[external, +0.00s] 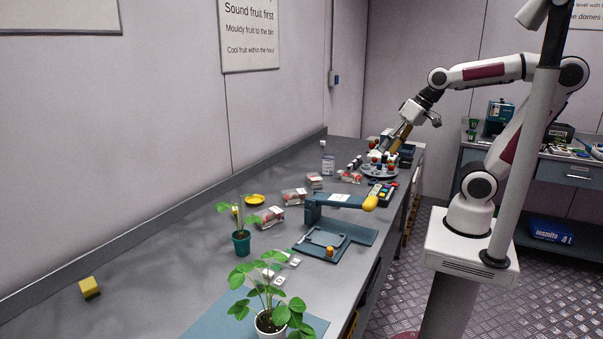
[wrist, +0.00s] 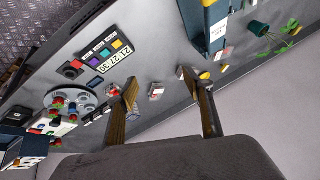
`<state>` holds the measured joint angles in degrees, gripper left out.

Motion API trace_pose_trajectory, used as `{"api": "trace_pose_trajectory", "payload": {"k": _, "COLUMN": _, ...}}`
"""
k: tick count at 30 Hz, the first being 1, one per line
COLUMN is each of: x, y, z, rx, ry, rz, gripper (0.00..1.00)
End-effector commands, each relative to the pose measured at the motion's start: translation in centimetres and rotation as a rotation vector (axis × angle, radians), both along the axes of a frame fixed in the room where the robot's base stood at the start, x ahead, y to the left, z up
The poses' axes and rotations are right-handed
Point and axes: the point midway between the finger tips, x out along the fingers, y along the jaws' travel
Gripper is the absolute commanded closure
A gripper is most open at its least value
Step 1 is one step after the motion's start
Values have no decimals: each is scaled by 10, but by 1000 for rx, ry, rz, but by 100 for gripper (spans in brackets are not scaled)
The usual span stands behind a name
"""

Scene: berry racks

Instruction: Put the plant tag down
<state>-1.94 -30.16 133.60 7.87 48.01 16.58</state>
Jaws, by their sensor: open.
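My gripper (external: 398,136) is over the far end of the bench, above a round grey tray (external: 380,172) with small containers. In the wrist view its two yellow-brown fingers (wrist: 158,84) are spread apart with nothing held between them. A small red-and-white pack (wrist: 156,91) shows beyond the gap, lower on the bench. I cannot make out the plant tag for certain. Small white cards (external: 279,280) lie on the bench between the two potted plants, too small to read, and they may be tags.
A blue-grey press-like stand (external: 340,205) with a yellow-ended arm stands mid-bench. Clear punnets (external: 270,217), a yellow dish (external: 254,199), a small plant in a green pot (external: 241,243) and a larger plant (external: 270,322) stand nearer. A yellow sponge (external: 89,288) lies at left; bench around it is clear.

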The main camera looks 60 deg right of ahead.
Motion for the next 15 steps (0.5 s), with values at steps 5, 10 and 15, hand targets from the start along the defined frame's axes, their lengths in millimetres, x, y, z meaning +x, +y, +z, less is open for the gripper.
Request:
{"api": "trace_pose_trajectory", "payload": {"k": 5, "x": -37, "y": -18, "z": -12, "rx": -126, "ry": -13, "rz": 117, "gripper": 49}}
{"api": "trace_pose_trajectory", "payload": {"k": 10, "x": -62, "y": -31, "z": -23, "rx": -220, "ry": -15, "rz": 205, "gripper": 49}}
{"api": "trace_pose_trajectory", "payload": {"k": 15, "x": -74, "y": -37, "z": -29, "rx": -265, "ry": -14, "rz": 247, "gripper": 49}}
